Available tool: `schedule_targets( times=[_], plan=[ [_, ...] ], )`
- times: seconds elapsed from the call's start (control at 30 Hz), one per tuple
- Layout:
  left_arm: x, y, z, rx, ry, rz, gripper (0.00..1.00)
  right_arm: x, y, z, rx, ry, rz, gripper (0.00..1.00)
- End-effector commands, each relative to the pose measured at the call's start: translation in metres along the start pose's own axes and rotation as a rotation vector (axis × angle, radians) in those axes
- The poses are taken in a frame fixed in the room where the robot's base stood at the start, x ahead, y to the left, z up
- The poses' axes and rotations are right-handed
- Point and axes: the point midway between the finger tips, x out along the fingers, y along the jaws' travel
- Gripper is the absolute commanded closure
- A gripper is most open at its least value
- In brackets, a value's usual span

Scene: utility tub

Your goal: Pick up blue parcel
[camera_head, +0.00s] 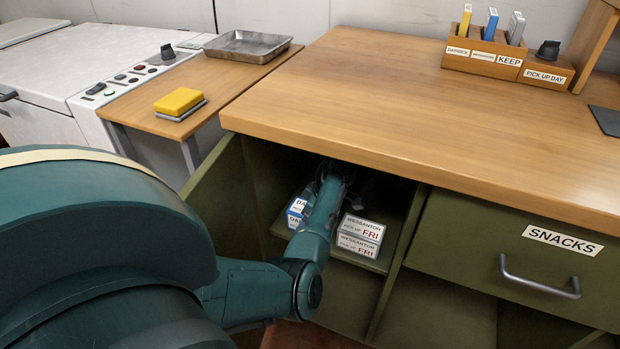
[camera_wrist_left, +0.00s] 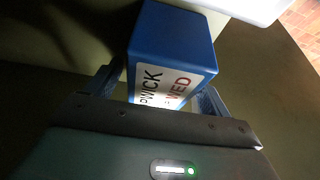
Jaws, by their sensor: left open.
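A blue parcel (camera_wrist_left: 168,48) with a white label reading "WICK" and "WED" fills the middle of the left wrist view. My left gripper (camera_wrist_left: 158,95) is open, with one finger on each side of the parcel's labelled end; I cannot tell whether they touch it. In the head view my left arm reaches into the open cubby under the counter, and its gripper is hidden in the shade. Blue parcels with white "DA" labels (camera_head: 296,211) show there, partly behind the arm. My right gripper is out of view.
White parcels marked "WESSANTON FRI" (camera_head: 360,236) are stacked on the cubby shelf, right of my arm. The wooden counter (camera_head: 400,110) overhangs the cubby. A drawer labelled "SNACKS" (camera_head: 510,245) is at right. A yellow sponge (camera_head: 179,101) and metal tray (camera_head: 246,45) sit on the side table.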

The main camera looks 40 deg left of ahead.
Motion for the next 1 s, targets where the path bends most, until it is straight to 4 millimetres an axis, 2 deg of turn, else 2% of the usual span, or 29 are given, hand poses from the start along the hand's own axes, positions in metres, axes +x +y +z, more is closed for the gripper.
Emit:
schedule_targets(
  times=[0.7,1.0],
  plan=[
    [0.0045,-0.0001,0.0018,0.000,0.000,-0.001,0.18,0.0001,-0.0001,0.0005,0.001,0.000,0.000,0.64],
    [0.0044,0.0000,0.0018,0.000,0.000,0.000,0.43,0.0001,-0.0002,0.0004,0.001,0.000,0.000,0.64]
  ],
)
